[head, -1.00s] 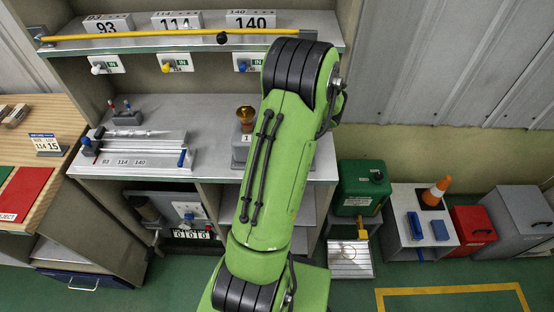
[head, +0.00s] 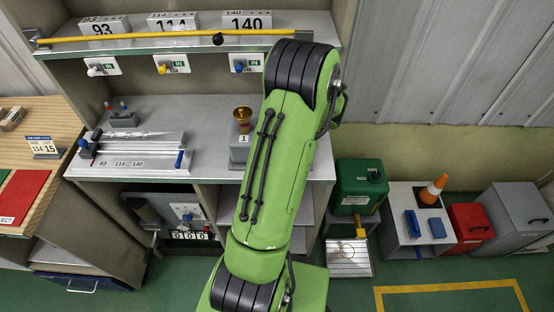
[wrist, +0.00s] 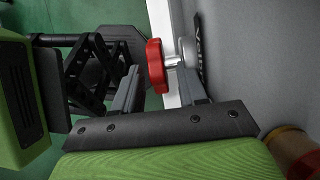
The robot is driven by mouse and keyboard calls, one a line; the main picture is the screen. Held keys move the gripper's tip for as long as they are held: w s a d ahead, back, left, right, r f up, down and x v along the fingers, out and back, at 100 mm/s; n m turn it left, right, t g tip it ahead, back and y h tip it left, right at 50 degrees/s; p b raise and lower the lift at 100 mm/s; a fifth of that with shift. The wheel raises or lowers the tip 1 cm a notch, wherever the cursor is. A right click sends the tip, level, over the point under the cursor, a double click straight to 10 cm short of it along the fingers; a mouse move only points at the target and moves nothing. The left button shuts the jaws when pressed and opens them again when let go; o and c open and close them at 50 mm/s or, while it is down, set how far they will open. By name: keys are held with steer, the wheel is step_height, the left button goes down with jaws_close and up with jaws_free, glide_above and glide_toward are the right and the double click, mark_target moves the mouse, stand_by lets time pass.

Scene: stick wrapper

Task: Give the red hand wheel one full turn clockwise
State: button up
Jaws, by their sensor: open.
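The red hand wheel (wrist: 156,66) shows nearly edge-on in the wrist view, on a short silver stem that runs right to a grey fitting (wrist: 190,54). My gripper (wrist: 160,84) is open, with one finger left of the wheel and the other to its right, near the stem. The wheel appears between the fingertips or just beyond them; I cannot tell whether either finger touches it. In the head view my green arm hides the wheel and my gripper.
A yellow rod (head: 130,37) lies along the upper shelf.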

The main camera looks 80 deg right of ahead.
steer(key=p+v, duration=0.4)
steer(key=v, duration=1.1)
steer(key=shift+s+r, duration=0.2)
steer(key=shift+r, duration=0.15)
steer(key=w+f+g+b, duration=0.25)
steer(key=w+g, duration=0.35)
steer(key=w, duration=0.4)
steer(key=w+a+r+g+h, duration=0.2)
steer(key=w+a+g, duration=0.1)
steer(key=w, duration=0.1)
steer(key=b+x, duration=1.1)
steer(key=x, duration=0.4)
steer(key=shift+s+f+b, duration=0.1)
steer(key=shift+s+b, duration=0.15)
steer(key=shift+b, duration=0.15)
steer(key=shift+c, duration=0.3)
